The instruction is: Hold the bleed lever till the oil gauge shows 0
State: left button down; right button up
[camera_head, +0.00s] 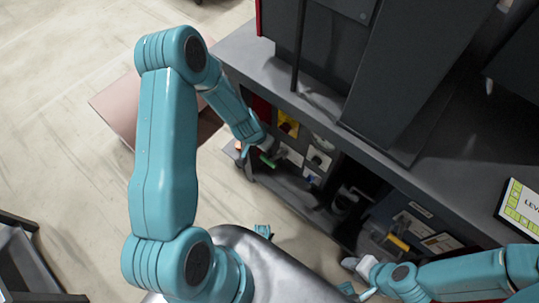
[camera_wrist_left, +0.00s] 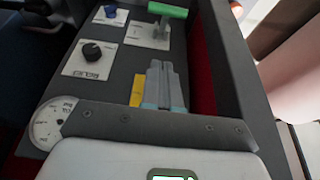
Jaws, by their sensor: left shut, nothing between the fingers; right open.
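A lever with a green handle (camera_wrist_left: 168,10) stands on a white plate (camera_wrist_left: 150,34) on the dark panel; it also shows in the head view (camera_head: 268,160). I cannot read its label. My left gripper (camera_wrist_left: 166,68) is shut and empty, over the panel on the near side of the lever, apart from it in the wrist picture. A round white dial gauge (camera_wrist_left: 48,124) is at the left, partly hidden by my gripper; I cannot read its value. My right gripper (camera_head: 352,278) is open and empty near the lower front of the bench.
A black knob (camera_wrist_left: 93,52) and a blue knob (camera_wrist_left: 110,12) sit on the panel. A yellow label (camera_wrist_left: 138,92) lies beside my left fingers. The grey bench top (camera_head: 300,100) overhangs the panel. A yellow-handled part (camera_head: 398,243) is right of my right gripper. Open floor lies at left.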

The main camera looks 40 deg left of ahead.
pick_arm(q)
jog(key=b, duration=0.4)
send_over(272, 160)
jog(key=f, duration=1)
jog(key=shift+s+d, duration=0.1)
jog(key=shift+s, duration=0.1)
jog(key=shift+s+f+b, duration=0.25)
jog(key=shift+f+b, duration=0.15)
jog(key=shift+f, duration=0.15)
jog(key=shift+s+f+b, duration=0.25)
jog(key=shift+f+b, duration=0.1)
jog(key=shift+f, duration=0.2)
jog(key=shift+s+f, duration=0.25)
jog(key=shift+f, duration=0.2)
